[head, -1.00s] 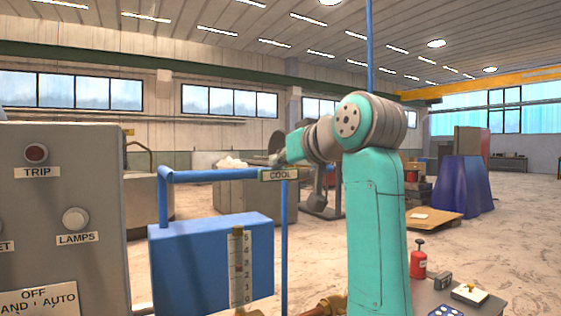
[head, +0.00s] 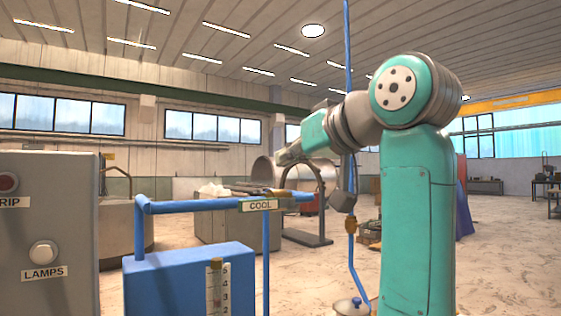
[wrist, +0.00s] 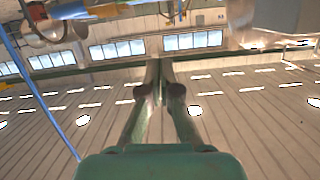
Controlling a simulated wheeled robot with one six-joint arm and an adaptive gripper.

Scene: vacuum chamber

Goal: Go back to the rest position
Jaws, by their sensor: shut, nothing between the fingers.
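My gripper (wrist: 160,72) shows in the wrist view with its two fingers together at the tips and nothing between them. It points out into the open hall, clear of any surface. In the head view my teal arm (head: 415,210) stands upright at the right, with its forearm reaching away to the left. The far end of the arm is small there, and the fingers cannot be made out. No separate object belongs to this task.
A grey control panel (head: 50,235) stands at the left. Beside it is a blue box (head: 188,280) with a level gauge (head: 217,290). A blue pipe with a COOL label (head: 260,205) runs toward my arm, and a thin blue vertical pipe (head: 348,60) passes behind it. Open floor lies beyond.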

